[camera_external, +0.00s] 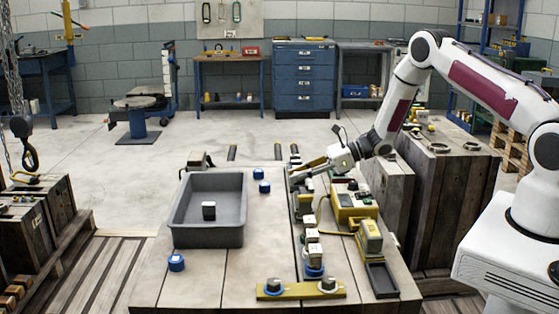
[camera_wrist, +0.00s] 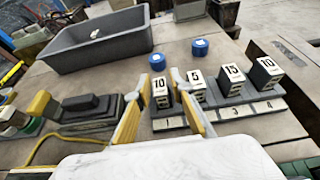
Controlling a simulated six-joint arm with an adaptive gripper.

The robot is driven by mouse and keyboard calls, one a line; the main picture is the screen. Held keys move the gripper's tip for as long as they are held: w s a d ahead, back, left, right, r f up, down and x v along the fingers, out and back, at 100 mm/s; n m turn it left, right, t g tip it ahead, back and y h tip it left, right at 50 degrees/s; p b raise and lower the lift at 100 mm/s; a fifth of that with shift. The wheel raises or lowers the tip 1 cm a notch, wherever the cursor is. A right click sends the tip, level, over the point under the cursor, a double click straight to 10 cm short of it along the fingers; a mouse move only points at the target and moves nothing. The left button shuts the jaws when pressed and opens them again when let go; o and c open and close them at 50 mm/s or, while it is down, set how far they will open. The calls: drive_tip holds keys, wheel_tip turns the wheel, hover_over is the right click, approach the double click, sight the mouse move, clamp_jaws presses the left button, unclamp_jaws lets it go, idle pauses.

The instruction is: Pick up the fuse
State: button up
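Several dark fuses with white numbered faces stand in a row in a holder with slots labelled 1 to 4 (camera_wrist: 232,113) in the wrist view. In the external view my gripper (camera_external: 299,173) is low over the far part of the bench, and the fuse row (camera_external: 312,236) is partly hard to make out.
Blue round caps (camera_external: 258,173) (camera_external: 176,262) lie nearby. A yellow meter-like box (camera_external: 354,206) stands right of the row. A yellow bar (camera_external: 300,291) lies at the front.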

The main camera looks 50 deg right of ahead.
clamp_jaws()
drive_tip(key=shift+r, duration=0.1)
drive_tip(key=shift+r, duration=4.9)
